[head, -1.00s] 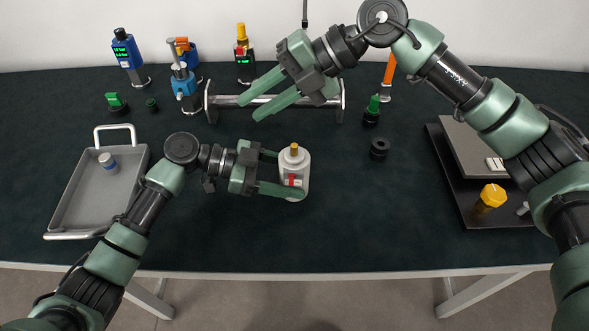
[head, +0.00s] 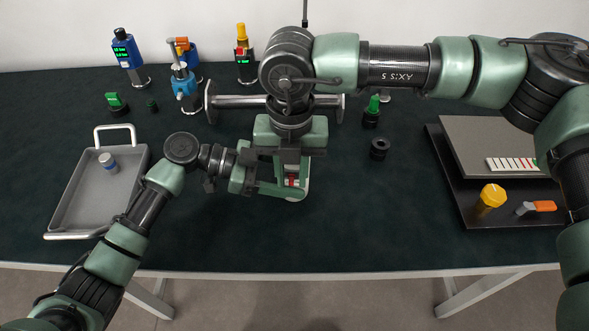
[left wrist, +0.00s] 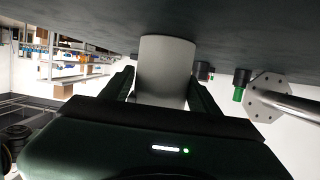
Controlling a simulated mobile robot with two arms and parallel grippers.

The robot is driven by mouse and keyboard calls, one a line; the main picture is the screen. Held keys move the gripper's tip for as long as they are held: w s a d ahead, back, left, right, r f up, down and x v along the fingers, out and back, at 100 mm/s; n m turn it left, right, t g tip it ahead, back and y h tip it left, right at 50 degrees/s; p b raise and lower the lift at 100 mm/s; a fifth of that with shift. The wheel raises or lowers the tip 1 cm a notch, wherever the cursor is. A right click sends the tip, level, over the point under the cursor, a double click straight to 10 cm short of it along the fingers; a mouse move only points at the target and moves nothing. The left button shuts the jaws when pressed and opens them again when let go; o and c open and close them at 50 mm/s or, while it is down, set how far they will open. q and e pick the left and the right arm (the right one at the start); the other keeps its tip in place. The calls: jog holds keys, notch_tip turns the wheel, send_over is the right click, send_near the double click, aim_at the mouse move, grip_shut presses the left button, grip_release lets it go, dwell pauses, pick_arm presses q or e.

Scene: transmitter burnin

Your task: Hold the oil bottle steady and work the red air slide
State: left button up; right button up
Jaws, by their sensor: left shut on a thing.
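The pale grey oil bottle (head: 304,183) stands upright on the dark table, mostly covered by my right gripper in the head view. Its side fills the middle of the left wrist view (left wrist: 165,68). My left gripper (head: 288,176) is shut on the bottle, one finger on each side. The red air slide (head: 291,182) shows as a small red patch on the bottle. My right gripper (head: 290,168) points down over the bottle, its fingertips close to the red slide. Whether they touch it, and how far apart they are, I cannot tell. The bottle's orange cap is hidden.
A grey tray (head: 62,208) with a small cylinder stands at left. A metal bar on end plates (head: 240,102) lies behind the bottle. A black ring part (head: 379,149) and a dark platform with a yellow knob (head: 492,196) are at right. The front table is clear.

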jog(key=shift+f, duration=1)
grip_shut()
